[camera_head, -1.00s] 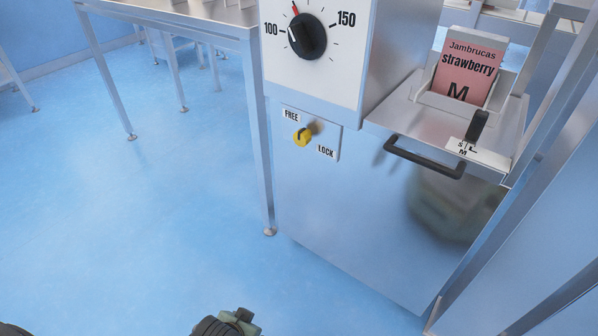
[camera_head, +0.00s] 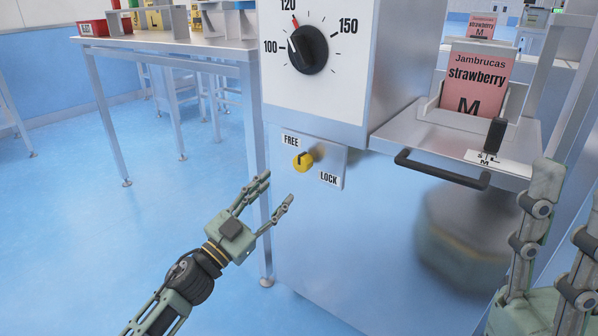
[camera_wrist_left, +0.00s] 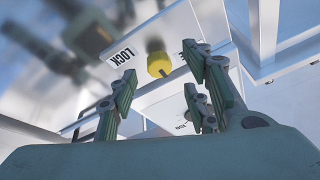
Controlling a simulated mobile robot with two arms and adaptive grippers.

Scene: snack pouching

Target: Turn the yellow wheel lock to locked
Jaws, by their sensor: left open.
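The yellow wheel lock (camera_head: 303,161) is a small knob on a metal plate low on the machine's front. The FREE label (camera_head: 291,141) is at its upper left and the LOCK label (camera_head: 329,178) at its lower right. I cannot clearly tell which label its dark mark points to. My left gripper (camera_head: 278,188) is open and empty, just left of and below the knob, not touching it. In the left wrist view the knob (camera_wrist_left: 159,64) shows beyond and between the spread fingers. My right gripper (camera_head: 571,182) is at the right edge, open, with its fingers pointing up.
A dial (camera_head: 307,50) is above the plate. A black handle (camera_head: 442,168) juts out to the right, below a shelf with a pink strawberry pouch (camera_head: 478,82). A metal table (camera_head: 150,42) with bins stands at the left. The floor at the left front is clear.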

